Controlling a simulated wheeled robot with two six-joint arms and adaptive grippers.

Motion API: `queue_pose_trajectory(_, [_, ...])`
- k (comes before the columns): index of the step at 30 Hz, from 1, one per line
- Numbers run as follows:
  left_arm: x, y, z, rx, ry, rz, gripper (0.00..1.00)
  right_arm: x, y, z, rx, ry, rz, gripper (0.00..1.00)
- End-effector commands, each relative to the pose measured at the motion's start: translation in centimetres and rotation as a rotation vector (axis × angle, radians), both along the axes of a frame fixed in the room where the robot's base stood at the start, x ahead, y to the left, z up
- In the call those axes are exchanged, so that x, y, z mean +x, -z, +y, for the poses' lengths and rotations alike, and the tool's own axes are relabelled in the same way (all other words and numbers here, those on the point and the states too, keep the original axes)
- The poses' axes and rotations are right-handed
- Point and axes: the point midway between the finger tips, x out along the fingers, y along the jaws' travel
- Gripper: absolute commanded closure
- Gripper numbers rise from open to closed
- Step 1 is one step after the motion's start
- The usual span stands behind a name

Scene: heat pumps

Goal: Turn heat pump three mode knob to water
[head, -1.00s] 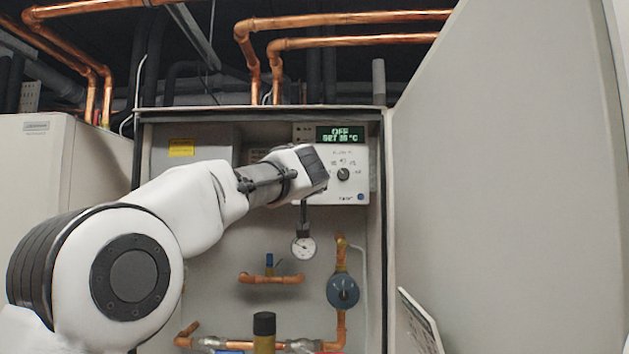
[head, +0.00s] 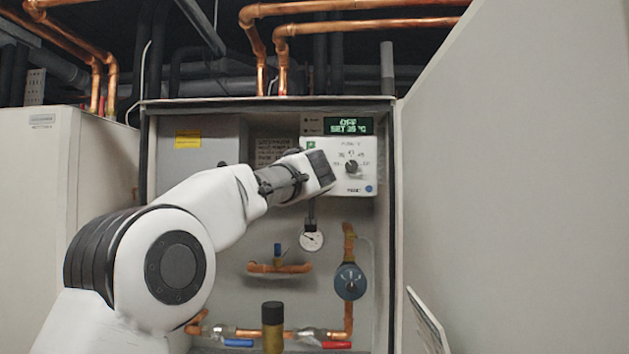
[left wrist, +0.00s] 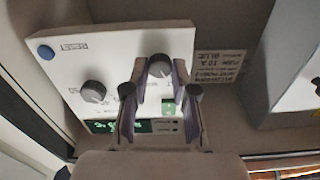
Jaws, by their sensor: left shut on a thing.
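My right gripper is not in view.
The open cabinet door (head: 510,190) stands at the right. Below the panel are a gauge (head: 311,240), copper pipes and a blue round pump (head: 350,282). A blue reset button (left wrist: 45,52) is at the panel's corner. Another pale cabinet (head: 60,200) stands left.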

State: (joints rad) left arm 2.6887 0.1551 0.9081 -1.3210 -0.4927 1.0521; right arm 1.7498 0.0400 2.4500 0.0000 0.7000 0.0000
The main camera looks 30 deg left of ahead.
Motion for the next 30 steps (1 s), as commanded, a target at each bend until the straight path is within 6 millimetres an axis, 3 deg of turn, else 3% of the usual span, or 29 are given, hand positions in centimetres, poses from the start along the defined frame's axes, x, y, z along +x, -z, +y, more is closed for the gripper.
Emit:
queue_pose_trajectory(11, [0.0,0.1,0.1,0.144,0.0,0.088,1.0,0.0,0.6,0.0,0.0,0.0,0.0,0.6])
queue_pose_trajectory(30, [0.0,0.0,0.1,0.64,-0.002,0.393,1.0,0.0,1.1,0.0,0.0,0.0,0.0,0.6])
